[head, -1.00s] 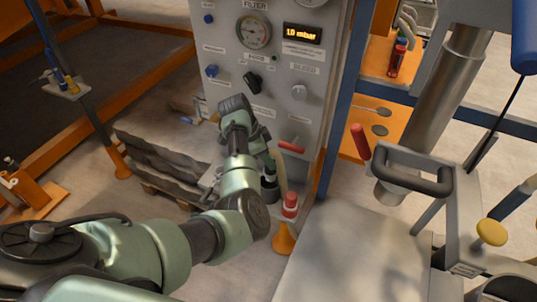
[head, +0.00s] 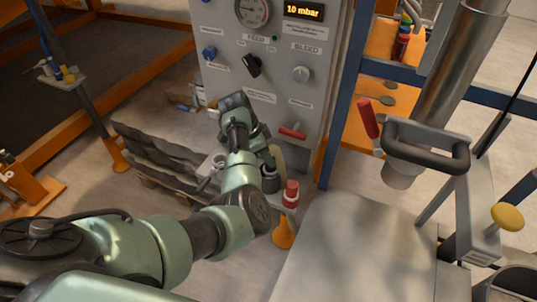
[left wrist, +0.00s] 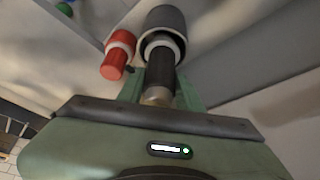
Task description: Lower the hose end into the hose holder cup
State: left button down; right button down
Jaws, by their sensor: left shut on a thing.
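My left gripper (head: 265,158) points down by the grey panel and is shut on the hose end (left wrist: 160,72), a black sleeve with a brass-coloured part near the jaws. The hose holder cup (left wrist: 165,20) is dark grey with a pale inner rim. In the left wrist view the hose end overlaps its mouth; I cannot tell how deep it sits, if at all. In the head view the cup (head: 271,184) is just below the gripper, with a pale hose (head: 292,157) beside it. My right gripper is not in view.
A red and white fitting (head: 291,194) stands close right of the cup; it also shows in the left wrist view (left wrist: 117,55). The panel (head: 290,90) with gauge, knobs and red lever (head: 293,131) rises behind. Dark corrugated slabs (head: 160,160) lie left.

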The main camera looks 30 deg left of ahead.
pick_arm(q)
jog(key=c, duration=0.9)
grip_release()
jog(key=shift+o, duration=0.2)
jog(key=b+v, duration=0.1)
jog(key=v, duration=0.7)
jog(key=shift+b, duration=0.4)
jog(key=shift+f, duration=0.1)
